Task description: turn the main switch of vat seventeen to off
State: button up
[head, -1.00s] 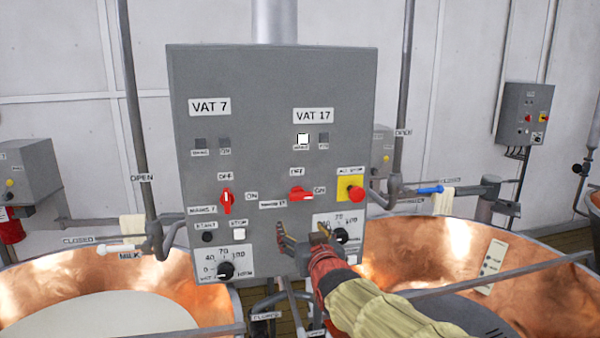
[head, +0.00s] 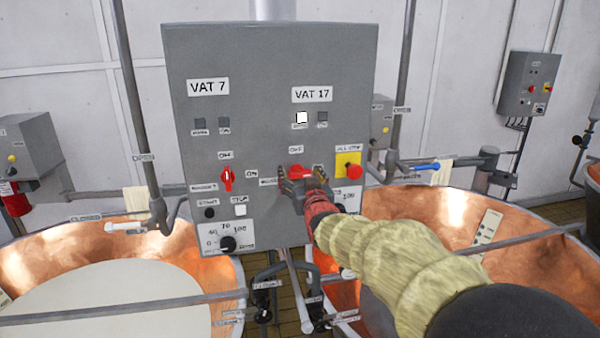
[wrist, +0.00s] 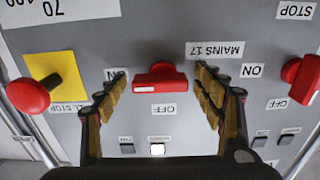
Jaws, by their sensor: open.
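The grey panel (head: 262,60) carries a VAT 17 label (head: 312,94) on its right half. Below it is the red main switch of vat seventeen (head: 300,171), partly hidden by my gripper (head: 301,186). In the upside-down wrist view the switch (wrist: 160,80) sits beside the MAINS 17 label (wrist: 214,49). Its handle lies level, along the line toward the ON label (wrist: 117,74), across from the OFF label (wrist: 164,110). My gripper is open, with one finger on each side of the switch and gaps to the handle. The white lamp (head: 301,118) under VAT 17 is lit.
The red all-stop button (head: 354,171) on its yellow plate is close right of my gripper. The red vat 7 switch (head: 226,179) stands upright to the left. Copper vats (head: 225,290) flank the panel, with pipes and valve levers around.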

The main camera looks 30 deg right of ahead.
jog(key=shift+w, duration=0.15)
jog(key=shift+c, duration=0.7)
jog(key=c, duration=1)
